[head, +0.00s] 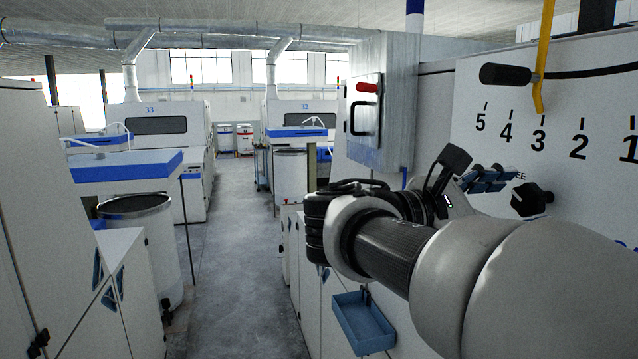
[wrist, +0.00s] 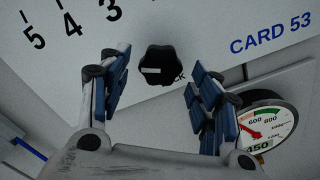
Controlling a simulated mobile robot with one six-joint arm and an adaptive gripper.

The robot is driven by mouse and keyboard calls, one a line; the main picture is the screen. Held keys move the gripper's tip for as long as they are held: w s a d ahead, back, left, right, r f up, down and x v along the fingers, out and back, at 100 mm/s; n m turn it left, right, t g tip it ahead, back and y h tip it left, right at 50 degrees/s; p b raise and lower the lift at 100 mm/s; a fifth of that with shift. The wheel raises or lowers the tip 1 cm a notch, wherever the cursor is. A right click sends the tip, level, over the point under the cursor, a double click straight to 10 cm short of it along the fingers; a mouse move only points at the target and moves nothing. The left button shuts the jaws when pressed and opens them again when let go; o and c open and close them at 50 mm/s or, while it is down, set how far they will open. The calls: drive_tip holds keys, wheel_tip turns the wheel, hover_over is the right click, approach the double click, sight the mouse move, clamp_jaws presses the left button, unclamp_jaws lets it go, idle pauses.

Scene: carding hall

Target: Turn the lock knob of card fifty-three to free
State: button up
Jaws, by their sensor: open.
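The lock knob is a black lobed knob on the white panel of card fifty-three. It shows in the head view (head: 531,200) and the wrist view (wrist: 166,65). A short white mark lies on its face in the wrist view, with the letters "CK" beside it, the rest covered. In the head view the letters "EE" show above the knob, partly hidden by my gripper (head: 487,180). In the wrist view my gripper (wrist: 160,88) is open, its blue-padded fingers on either side of the knob's position. Nothing is between them but the knob beyond; contact is not visible.
A yellow lever (head: 542,60) with a black grip stands over the numbered scale above the knob. A round gauge (wrist: 262,125) sits close to the right finger. The aisle is clear.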

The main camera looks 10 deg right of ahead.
sight(520, 202)
drive_tip(key=shift+w+d, duration=0.15)
drive_tip(key=shift+d, duration=1.5)
